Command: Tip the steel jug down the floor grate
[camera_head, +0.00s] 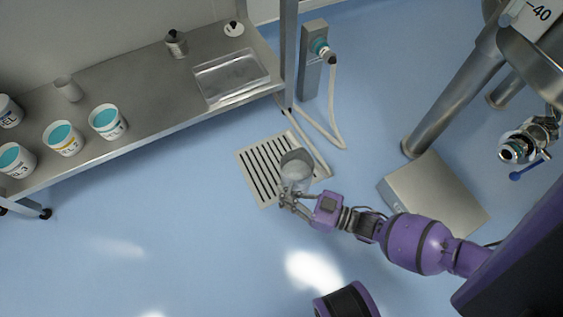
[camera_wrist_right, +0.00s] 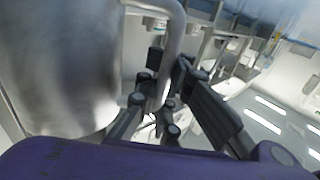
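The steel jug (camera_head: 296,172) is over the right part of the slotted floor grate (camera_head: 246,160) in the head view. My right gripper (camera_head: 290,200) is shut on the jug's handle, at the near side of the jug. In the right wrist view the jug's blurred, shiny body (camera_wrist_right: 65,70) fills the left, and its handle runs down between the fingers of my right gripper (camera_wrist_right: 160,95). The jug hides part of the grate. I cannot tell its exact tilt or whether anything flows from it. My left gripper is not in view.
A steel bench (camera_head: 150,85) with several labelled tubs, cups and a sink basin (camera_head: 230,78) stands at upper left. A hose (camera_head: 337,110) from a post (camera_head: 313,60) runs down to the grate. A steel box (camera_head: 435,195) lies at right by tank legs. Blue floor at lower left is clear.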

